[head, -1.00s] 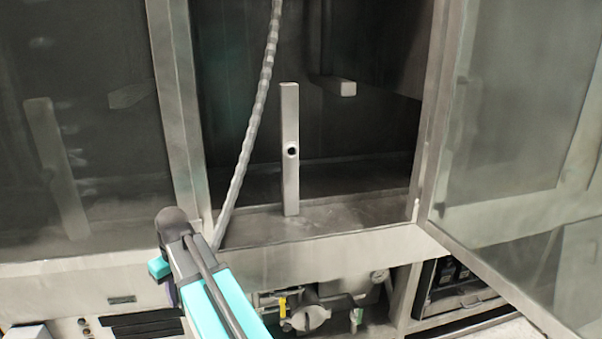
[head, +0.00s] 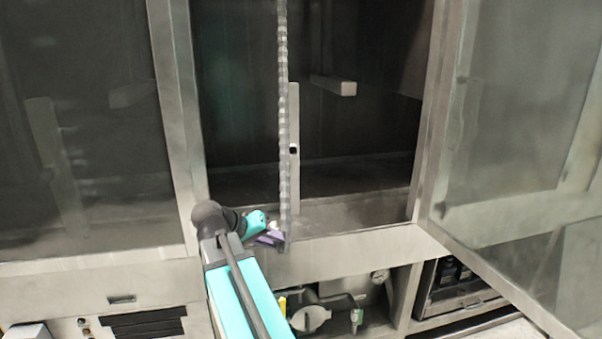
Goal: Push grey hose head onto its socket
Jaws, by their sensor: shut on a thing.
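The grey ribbed hose (head: 283,120) hangs almost straight down through the open washer doorway. Its lower end, where the hose head is, is at my gripper (head: 279,231), near the front sill; the head's shape is hard to make out. My gripper, teal and purple, is shut on the hose head from the left. A pale upright post (head: 293,185) stands inside behind the hose, which covers part of its left side. A dark round hole in the post, apparently the socket (head: 294,149), shows just right of the hose and well above my gripper.
A glass door (head: 515,120) stands open on the right. A metal door frame (head: 178,120) and a dark glass panel (head: 75,130) are on the left. A short pale bar (head: 334,86) is inside, right of the post. Pipes and a gauge (head: 380,276) sit below the sill.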

